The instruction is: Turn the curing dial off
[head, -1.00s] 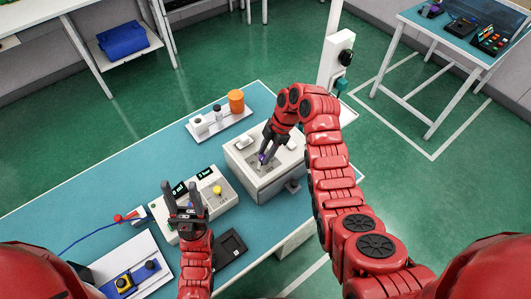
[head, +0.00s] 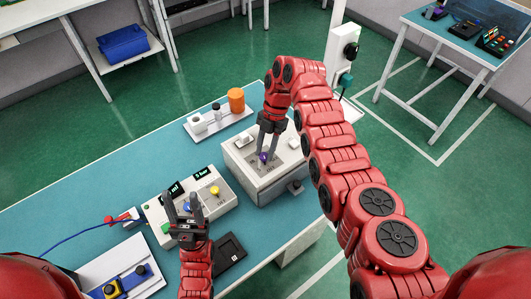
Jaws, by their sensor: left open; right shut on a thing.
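A white control box (head: 226,203) with two dark displays and coloured knobs stands on the teal bench. A yellow knob (head: 215,190) is on its right part and a blue knob (head: 187,208) is partly hidden behind my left gripper. I cannot read which knob is the curing dial. My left gripper (head: 182,195) is open, fingers up, in front of the control box's left part. My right gripper (head: 265,154) points down over the white station (head: 241,181) and is shut on a small purple part (head: 264,158) at its top recess, largely hidden by the fingers.
A white tray (head: 222,126) with an orange cylinder (head: 236,100) and small pieces lies behind. A black square tray (head: 230,252) is at the front. A white tray with blue and yellow parts (head: 125,283) is front left. The bench's left middle is clear.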

